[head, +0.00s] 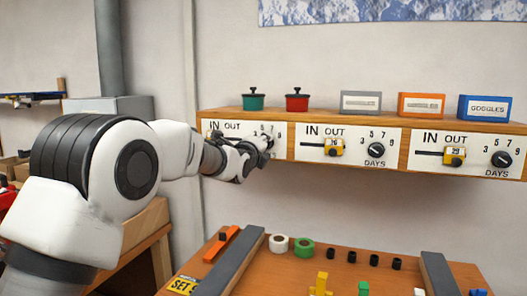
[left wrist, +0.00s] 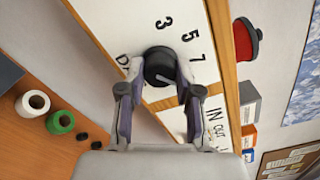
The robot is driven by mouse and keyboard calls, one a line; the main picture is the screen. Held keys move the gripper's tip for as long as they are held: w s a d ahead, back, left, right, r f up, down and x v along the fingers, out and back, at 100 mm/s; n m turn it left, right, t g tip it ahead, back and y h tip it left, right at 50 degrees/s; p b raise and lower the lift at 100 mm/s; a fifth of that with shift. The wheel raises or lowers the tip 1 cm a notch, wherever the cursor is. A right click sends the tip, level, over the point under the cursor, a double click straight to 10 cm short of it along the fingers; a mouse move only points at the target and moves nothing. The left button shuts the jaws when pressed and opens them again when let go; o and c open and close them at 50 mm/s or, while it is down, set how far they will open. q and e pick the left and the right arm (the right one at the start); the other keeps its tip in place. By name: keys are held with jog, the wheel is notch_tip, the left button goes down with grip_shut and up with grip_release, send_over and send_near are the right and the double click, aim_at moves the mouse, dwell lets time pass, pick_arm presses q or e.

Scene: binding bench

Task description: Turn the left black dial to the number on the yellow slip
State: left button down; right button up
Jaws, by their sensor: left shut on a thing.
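The left black dial (left wrist: 158,64) sits on the left white panel (left wrist: 190,15), which carries the numbers 3, 5 and 7 in the left wrist view. My left gripper (left wrist: 155,88) is shut on the dial, one finger on each side. A pale mark on the dial points toward the lower right in that view, past the 7; a finger partly covers that side. In the head view my left gripper (head: 262,146) covers most of the dial. The yellow slip (head: 183,286) lies at the bench's front left; "SET" reads, but its number is not clear. My right gripper is out of view.
Two more panels with yellow sliders and black dials (head: 376,149) continue to the right. Green and red pots (head: 297,101) and small boxes stand on the shelf above. Tape rolls (head: 303,246), black caps and grey rails (head: 232,262) are on the bench below.

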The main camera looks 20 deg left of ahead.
pick_arm(q)
jog(key=shift+a+r+m+b, duration=0.1)
jog(key=shift+r+m+b, duration=0.2)
jog(key=shift+m, duration=0.3)
jog(key=c, duration=1.2)
grip_release()
jog(key=o, duration=0.4)
jog(key=shift+w, duration=0.1)
jog(key=shift+f, duration=0.15)
jog(key=s, duration=1.2)
jog(key=shift+a, duration=0.2)
